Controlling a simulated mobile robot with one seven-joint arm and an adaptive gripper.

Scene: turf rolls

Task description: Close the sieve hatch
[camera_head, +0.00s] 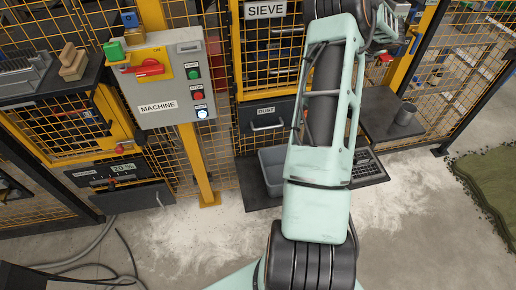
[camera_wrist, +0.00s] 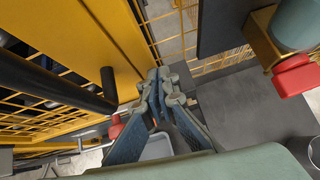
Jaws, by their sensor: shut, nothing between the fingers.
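The sieve hatch is a yellow-framed mesh panel under the SIEVE label (camera_head: 265,9) in the head view. My pale green arm covers its right part, and I cannot tell how far it stands open. In the wrist view a yellow frame (camera_wrist: 125,30) with a black bar handle (camera_wrist: 60,82) fills the left side. My gripper (camera_wrist: 165,84) is shut and empty, just right of the yellow frame and the handle's end. It looks apart from the handle, though contact with the frame is unclear.
A grey machine control box (camera_head: 165,80) hangs left of the hatch. Below it are a DUST drawer (camera_head: 265,117) and a grey bin (camera_head: 271,170). A dark shelf with a metal cup (camera_head: 405,114) stands right. A red part (camera_wrist: 294,76) is near my wrist.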

